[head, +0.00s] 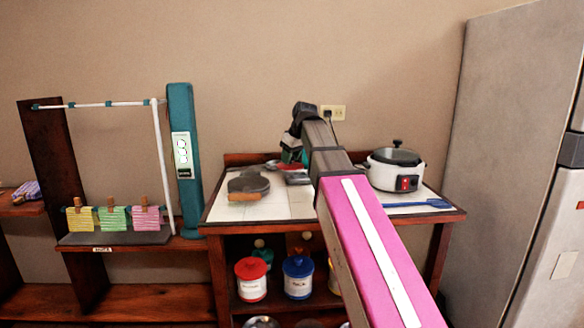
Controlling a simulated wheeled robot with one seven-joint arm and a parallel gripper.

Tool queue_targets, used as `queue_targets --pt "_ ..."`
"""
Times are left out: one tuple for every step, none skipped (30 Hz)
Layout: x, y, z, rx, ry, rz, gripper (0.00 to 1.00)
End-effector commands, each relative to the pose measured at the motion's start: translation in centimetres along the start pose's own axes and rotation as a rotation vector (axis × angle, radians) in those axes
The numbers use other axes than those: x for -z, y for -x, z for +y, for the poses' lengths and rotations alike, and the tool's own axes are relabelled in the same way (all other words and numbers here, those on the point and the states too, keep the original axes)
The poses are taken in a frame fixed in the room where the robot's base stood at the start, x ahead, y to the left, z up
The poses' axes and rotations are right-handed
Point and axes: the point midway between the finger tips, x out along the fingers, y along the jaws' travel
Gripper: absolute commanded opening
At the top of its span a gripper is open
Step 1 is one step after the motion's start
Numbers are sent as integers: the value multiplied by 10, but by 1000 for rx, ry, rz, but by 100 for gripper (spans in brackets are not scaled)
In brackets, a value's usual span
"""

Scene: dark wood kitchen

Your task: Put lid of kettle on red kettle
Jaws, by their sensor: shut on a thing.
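My gripper (290,151) is small and partly covered by my own arm, above the back of the white-topped table. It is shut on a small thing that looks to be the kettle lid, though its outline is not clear. A small red patch (291,166) shows right under the gripper. It may be part of the red kettle or of the lid; I cannot tell which, or whether the two touch. No whole red kettle shows, and my arm hides part of the tabletop.
The white-topped table (225,211) holds a dark round pan-like thing (248,184) at left, a white cooker (397,172) at right and a blue utensil (418,204). Red-lidded (252,279) and blue-lidded (298,277) canisters stand below. A teal column (184,150) and grey fridge (500,160) flank the table.

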Motion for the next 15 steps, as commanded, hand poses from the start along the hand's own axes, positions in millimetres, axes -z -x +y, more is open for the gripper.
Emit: queue_targets --pt "-5 0 -1 -11 -25 0 10" --pt "-8 0 -1 -21 -48 0 10" --pt "-14 0 0 -38 -87 0 10" --pt "-20 0 1 -52 -122 1 10" --pt "-26 0 2 -68 -161 0 10" --pt "-35 -1 3 -92 -219 0 10" --pt "-42 -1 5 -113 -266 1 10" --pt "-49 -1 6 -132 -314 1 10" --pt "-59 -1 9 -160 -381 0 10" --pt "-66 0 11 -182 -431 0 10" --pt "-73 0 12 -202 -480 1 10" --pt "-82 0 15 -229 -544 2 10" --pt "-89 1 16 -249 -591 2 10" --pt "-95 1 18 -266 -635 2 10" --pt "-102 2 20 -290 -692 1 10"
